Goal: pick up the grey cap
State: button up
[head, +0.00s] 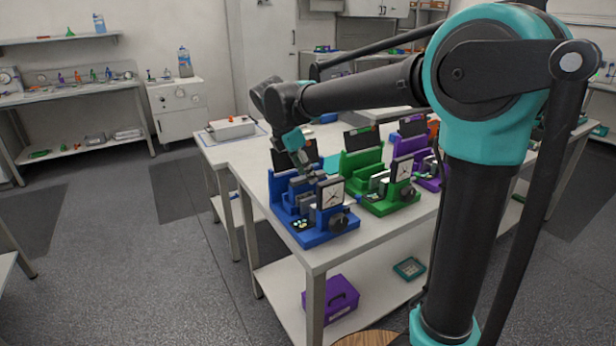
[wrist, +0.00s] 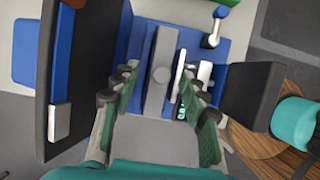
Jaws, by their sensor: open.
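My gripper (wrist: 156,88) is open, with one fingertip on each side of the block's lower part. A white upright plate (wrist: 178,75) stands just right of the block, close to the right finger. I cannot tell whether the fingers touch anything. In the head view my gripper (head: 310,177) points down into the blue cycler (head: 316,238), behind its dial panel. The cap cannot be made out clearly there.
A green cycler (head: 385,204) and a purple cycler (head: 429,180) stand to the right on the white table (head: 262,180). Dark upright panels flank my gripper in the wrist view, the left one (wrist: 75,70) tall and near. A purple box (head: 331,300) lies on the lower shelf.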

jog(key=shift+c, duration=0.3)
jog(key=c, duration=0.9)
jog(key=shift+r, duration=0.15)
